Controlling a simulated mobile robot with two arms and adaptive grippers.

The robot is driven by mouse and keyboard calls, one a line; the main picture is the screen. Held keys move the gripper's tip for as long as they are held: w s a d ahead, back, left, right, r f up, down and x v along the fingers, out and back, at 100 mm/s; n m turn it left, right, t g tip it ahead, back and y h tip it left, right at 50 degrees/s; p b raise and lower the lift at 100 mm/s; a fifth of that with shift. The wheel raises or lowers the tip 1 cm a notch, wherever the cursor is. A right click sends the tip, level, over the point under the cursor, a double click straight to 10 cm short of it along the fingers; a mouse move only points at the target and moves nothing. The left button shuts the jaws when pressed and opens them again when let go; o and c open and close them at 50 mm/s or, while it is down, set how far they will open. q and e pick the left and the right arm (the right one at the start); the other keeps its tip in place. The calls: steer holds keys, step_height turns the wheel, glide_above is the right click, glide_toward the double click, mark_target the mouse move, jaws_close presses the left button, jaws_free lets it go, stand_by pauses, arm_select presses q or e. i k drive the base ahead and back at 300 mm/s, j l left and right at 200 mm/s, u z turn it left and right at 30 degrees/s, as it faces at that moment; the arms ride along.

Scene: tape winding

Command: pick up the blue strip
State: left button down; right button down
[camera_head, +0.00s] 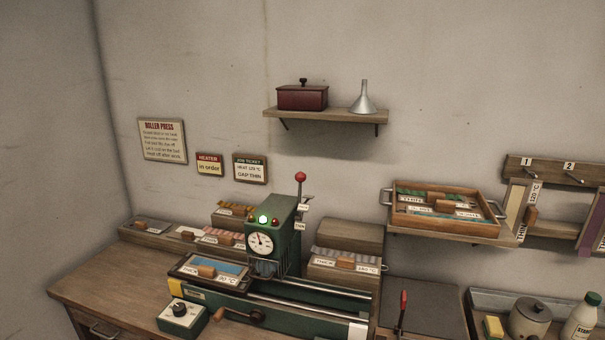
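A blue strip (214,265) lies flat in a dark-framed tray (180,268) at the left end of the green roller press (283,228). A small wooden block (206,271) and white labels sit along the near side of the strip and hide part of it. The label text is too small to read surely. Neither of my grippers is in view.
A control box with a black knob (181,315) and a crank (240,315) stand in front of the press. The bench's left end (100,285) is clear. A wooden tray (449,228) of strips sits on a right-hand shelf. A bottle (581,318) stands at lower right.

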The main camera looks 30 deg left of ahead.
mark_target(218, 271)
steer(key=u, duration=1.5)
